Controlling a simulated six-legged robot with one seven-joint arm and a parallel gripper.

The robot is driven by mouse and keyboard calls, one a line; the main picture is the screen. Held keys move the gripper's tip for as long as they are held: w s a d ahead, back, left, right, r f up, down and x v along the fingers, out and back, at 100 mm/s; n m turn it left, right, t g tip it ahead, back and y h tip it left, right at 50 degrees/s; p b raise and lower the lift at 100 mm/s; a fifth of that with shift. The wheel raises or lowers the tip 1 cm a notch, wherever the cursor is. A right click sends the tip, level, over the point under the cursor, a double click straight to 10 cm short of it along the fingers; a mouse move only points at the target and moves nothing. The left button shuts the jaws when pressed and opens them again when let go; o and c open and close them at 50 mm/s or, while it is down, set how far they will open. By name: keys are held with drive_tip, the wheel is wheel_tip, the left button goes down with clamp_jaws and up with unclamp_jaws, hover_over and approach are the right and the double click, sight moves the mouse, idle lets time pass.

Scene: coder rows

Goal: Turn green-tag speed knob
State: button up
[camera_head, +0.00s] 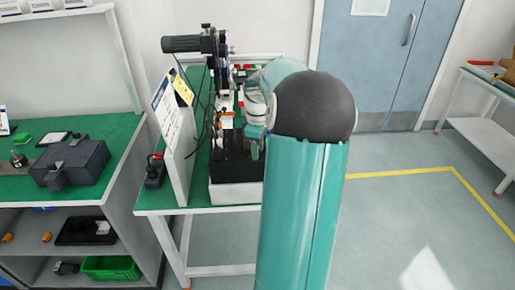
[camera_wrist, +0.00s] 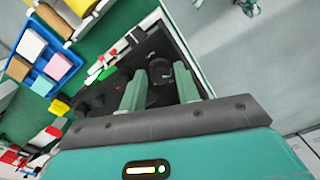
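In the wrist view, my gripper (camera_wrist: 160,78) has its two pale green fingers spread apart over a black panel (camera_wrist: 118,88). A dark round knob (camera_wrist: 158,74) shows between the fingers; contact with either finger cannot be made out. A small green patch (camera_wrist: 107,73) lies left of the fingers, near red and white parts; I cannot tell whether it is the knob's tag. In the head view, the black-topped machine with a white base (camera_head: 236,193) stands on a green-topped bench (camera_head: 150,199). My teal arm hides much of it, and the knob cannot be made out there.
A white upright board (camera_head: 173,130) stands left of the machine. A blue tray (camera_wrist: 40,88) with coloured blocks lies at upper left in the wrist view. A shelf bench (camera_head: 118,140) holds a dark case (camera_head: 70,163). The floor right of my arm is open, with a yellow line.

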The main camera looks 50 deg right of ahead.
drive_tip(key=shift+f, duration=0.1)
clamp_jaws()
drive_tip(key=shift+m, duration=0.5)
drive_tip(key=m, duration=0.4)
drive_tip(key=shift+w+m, duration=0.1)
drive_tip(key=shift+m, duration=0.3)
drive_tip(key=m, duration=1.1)
drive_tip(key=shift+m, duration=0.4)
drive_tip(key=m, duration=0.6)
drive_tip(key=shift+m, duration=0.3)
